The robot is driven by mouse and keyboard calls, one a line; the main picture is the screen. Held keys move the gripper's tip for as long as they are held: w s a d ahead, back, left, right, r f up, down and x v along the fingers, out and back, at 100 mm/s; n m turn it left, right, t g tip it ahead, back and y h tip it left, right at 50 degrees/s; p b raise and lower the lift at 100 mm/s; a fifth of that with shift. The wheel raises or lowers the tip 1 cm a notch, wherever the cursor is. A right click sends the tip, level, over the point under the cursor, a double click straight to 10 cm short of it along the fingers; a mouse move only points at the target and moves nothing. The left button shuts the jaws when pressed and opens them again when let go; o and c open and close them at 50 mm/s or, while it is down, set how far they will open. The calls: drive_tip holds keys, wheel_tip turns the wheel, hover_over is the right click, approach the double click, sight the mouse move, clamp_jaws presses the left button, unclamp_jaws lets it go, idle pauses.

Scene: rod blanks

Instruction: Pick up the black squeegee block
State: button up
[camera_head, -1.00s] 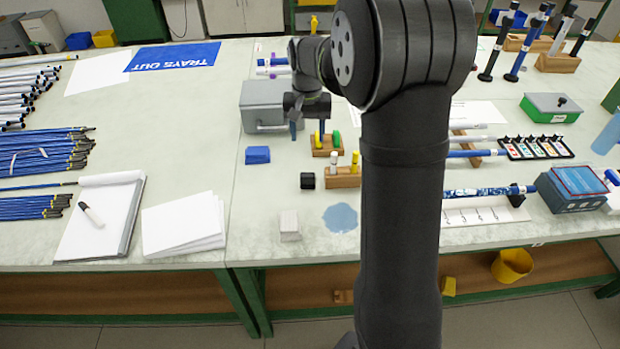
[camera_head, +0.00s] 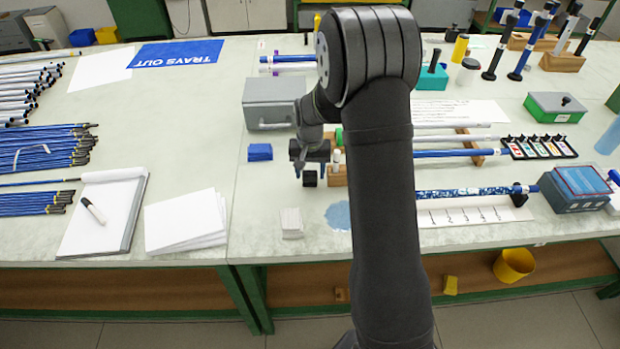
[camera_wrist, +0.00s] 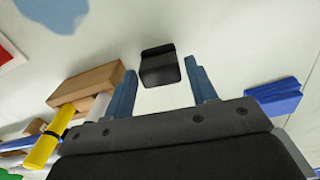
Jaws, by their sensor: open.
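The black squeegee block (camera_head: 310,179) stands on the bench just below my gripper (camera_head: 309,168) in the head view. In the wrist view the block (camera_wrist: 158,66) lies beyond and between the two blue fingertips of my gripper (camera_wrist: 161,75). The fingers are apart with nothing held between them. I see no contact between fingers and block.
A wooden block (camera_wrist: 92,84) with yellow and white pegs is close beside the black block. A blue block (camera_head: 260,152) lies on its other side, with a pale block (camera_head: 291,223) nearer the front edge. A grey box (camera_head: 272,103) stands behind.

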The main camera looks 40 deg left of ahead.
wheel_tip(320, 180, down, 2)
drive_tip(key=shift+f, duration=0.1)
drive_tip(key=c, duration=0.7)
drive_tip(key=shift+c, duration=0.2)
drive_tip(key=shift+r, duration=0.2)
drive_tip(key=shift+r, duration=0.6)
wheel_tip(320, 180, up, 3)
drive_tip(key=shift+f, duration=0.1)
drive_tip(key=w+d+r, duration=0.4)
drive_tip(key=d+r, duration=0.2)
drive_tip(key=d, duration=0.5)
drive_tip(key=shift+w+r, duration=0.15)
drive_tip(key=shift+r, duration=0.25)
